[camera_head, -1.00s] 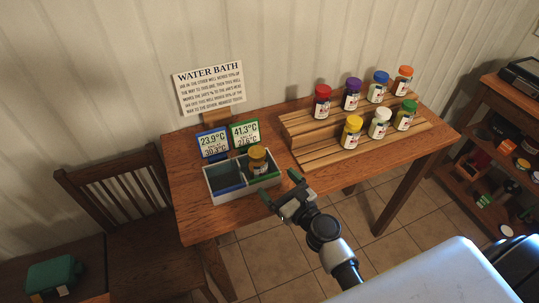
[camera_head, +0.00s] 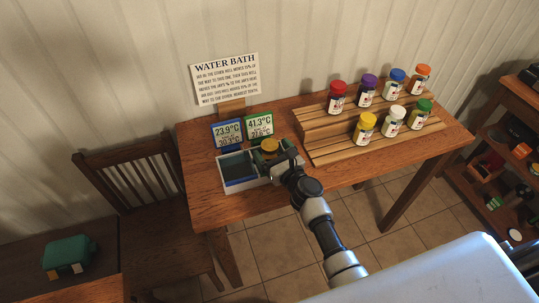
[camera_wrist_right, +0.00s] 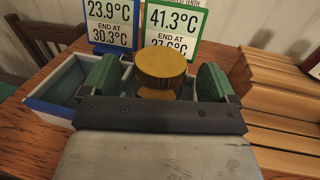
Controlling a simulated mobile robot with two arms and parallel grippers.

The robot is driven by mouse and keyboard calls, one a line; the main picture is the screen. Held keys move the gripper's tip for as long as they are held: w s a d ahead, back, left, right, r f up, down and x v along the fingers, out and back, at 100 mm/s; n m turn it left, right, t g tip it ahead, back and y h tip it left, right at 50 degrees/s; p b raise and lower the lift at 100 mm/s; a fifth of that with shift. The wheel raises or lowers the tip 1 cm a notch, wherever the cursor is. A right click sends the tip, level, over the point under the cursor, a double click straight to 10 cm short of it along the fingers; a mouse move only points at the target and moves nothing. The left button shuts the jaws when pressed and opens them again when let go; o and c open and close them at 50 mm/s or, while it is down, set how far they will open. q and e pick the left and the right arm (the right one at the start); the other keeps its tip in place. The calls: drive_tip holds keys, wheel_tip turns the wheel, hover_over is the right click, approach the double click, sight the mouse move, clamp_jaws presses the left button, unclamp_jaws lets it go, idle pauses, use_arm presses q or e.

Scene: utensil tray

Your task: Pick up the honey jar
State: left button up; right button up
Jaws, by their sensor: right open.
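The honey jar (camera_head: 269,146), with a gold-yellow lid, stands in the right compartment of the two-compartment water bath box (camera_head: 243,187). In the right wrist view its ribbed lid (camera_wrist_right: 160,64) shows, with a little of the amber body below; the rest is hidden by my gripper. My right gripper (camera_head: 283,163) is open at the box's front right. In the wrist view its green-padded fingers (camera_wrist_right: 158,80) stand left and right of the jar, with gaps on both sides. My left gripper is not in view.
A blue-framed display (camera_head: 228,134) and a green-framed display (camera_head: 260,127) stand right behind the box. A stepped wooden rack (camera_head: 330,132) with several coloured-lid jars is to the right. The left compartment (camera_head: 237,169) holds no jar.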

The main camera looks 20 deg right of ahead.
drive_tip(key=c, duration=1.3)
drive_tip(key=shift+o, duration=0.2)
